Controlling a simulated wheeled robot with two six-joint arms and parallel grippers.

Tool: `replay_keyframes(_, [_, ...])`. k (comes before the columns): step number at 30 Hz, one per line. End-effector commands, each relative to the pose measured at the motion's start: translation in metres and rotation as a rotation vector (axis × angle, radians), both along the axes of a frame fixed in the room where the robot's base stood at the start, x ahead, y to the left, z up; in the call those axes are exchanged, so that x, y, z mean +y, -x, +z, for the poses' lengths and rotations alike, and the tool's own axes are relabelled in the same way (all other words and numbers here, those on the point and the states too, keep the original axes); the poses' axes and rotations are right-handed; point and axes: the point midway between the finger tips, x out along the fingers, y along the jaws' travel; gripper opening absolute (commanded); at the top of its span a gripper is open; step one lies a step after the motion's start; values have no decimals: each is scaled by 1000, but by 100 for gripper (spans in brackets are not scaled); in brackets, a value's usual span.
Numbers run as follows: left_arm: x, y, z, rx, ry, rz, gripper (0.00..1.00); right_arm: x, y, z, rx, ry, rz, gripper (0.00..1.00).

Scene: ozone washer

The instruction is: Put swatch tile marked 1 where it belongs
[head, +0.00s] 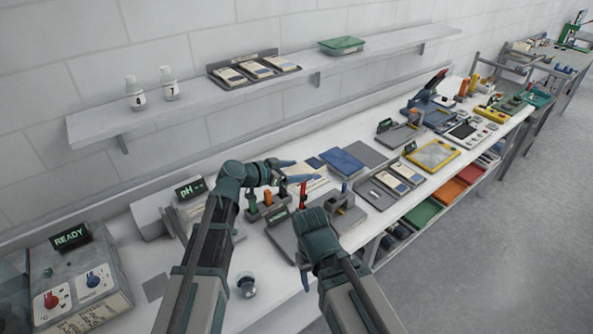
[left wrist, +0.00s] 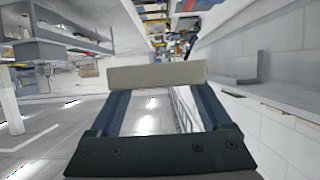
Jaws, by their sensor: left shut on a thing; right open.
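My left gripper (head: 294,171) is above the middle of the bench. In the left wrist view it (left wrist: 156,98) is shut on a flat beige tile (left wrist: 157,75), seen edge-on across the fingertips. No number shows on it, so I cannot tell whether it is tile 1. My right gripper (head: 322,232) is lower, over the front of the bench; its fingers are mostly hidden by its own wrist, and nothing shows held in it. Several cream tiles stand in a dark rack (head: 218,82) on the wall shelf. More pale tiles lie in a grey tray (head: 374,196) on the bench.
A machine reading READY (head: 70,238) with red and blue knobs stands at the left. A pH meter (head: 190,188) is behind my left arm. Two white bottles (head: 135,95) and a green box (head: 342,45) are on the shelf. A blue pad (head: 342,162) and yellow-framed tray (head: 433,155) lie rightward.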

Motion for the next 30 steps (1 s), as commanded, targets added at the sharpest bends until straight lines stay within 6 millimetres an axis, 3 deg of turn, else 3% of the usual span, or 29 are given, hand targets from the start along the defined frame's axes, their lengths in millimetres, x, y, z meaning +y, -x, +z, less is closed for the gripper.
replay_keyframes(8, [0, 0, -6, 0, 0, 0, 16, 0, 0, -6, 0, 0, -1, 59])
replay_keyframes(22, [0, 0, -87, -1, 1, 0, 16, 0, 0, -87, 0, 2, 9, 59])
replay_keyframes(26, [0, 0, -97, -1, 1, 0, 16, 0, 0, -97, 1, 2, 11, 59])
replay_keyframes(30, [0, 0, -95, -1, 1, 0, 16, 0, 0, -95, 1, 2, 11, 59])
